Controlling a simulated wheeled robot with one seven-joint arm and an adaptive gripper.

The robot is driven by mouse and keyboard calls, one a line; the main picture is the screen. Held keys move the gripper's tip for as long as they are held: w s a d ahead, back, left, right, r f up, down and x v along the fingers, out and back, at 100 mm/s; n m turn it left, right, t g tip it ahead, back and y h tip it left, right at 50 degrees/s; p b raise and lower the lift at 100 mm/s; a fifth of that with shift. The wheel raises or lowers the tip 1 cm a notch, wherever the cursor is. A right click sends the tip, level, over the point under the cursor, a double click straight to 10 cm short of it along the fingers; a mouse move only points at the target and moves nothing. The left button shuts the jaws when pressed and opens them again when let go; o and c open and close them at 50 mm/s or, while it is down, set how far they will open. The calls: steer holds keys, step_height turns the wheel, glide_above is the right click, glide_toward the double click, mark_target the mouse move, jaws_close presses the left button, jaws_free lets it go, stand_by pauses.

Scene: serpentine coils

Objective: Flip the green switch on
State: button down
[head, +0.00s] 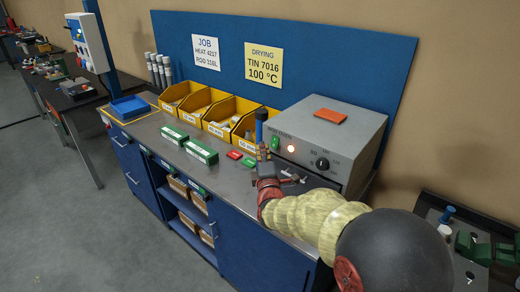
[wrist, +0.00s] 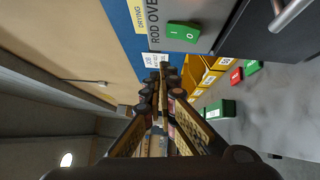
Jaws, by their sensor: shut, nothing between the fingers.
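The green switch (head: 276,143) is on the front of the grey rod oven (head: 345,133), at its left end. In the wrist view the green switch (wrist: 183,32) is a rocker marked I and O on the oven's panel. My gripper (head: 263,152) is just in front of and to the left of the switch in the head view. In the wrist view my gripper (wrist: 165,75) has its fingers shut with nothing between them, apart from the switch. A round lamp (head: 291,149) beside the switch glows.
A black knob (head: 322,163) sits right of the lamp. An orange block (head: 330,116) lies on the oven. Yellow bins (head: 215,118) line the back of the bench. Green boxes (head: 201,151) and a red piece (head: 234,155) lie on the bench top left of my gripper.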

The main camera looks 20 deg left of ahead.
steer(key=r+p+v, duration=0.1)
steer(key=r+v, duration=0.1)
steer(key=v, duration=0.6)
steer(key=shift+s+d, duration=0.2)
steer(key=shift+d, duration=0.2)
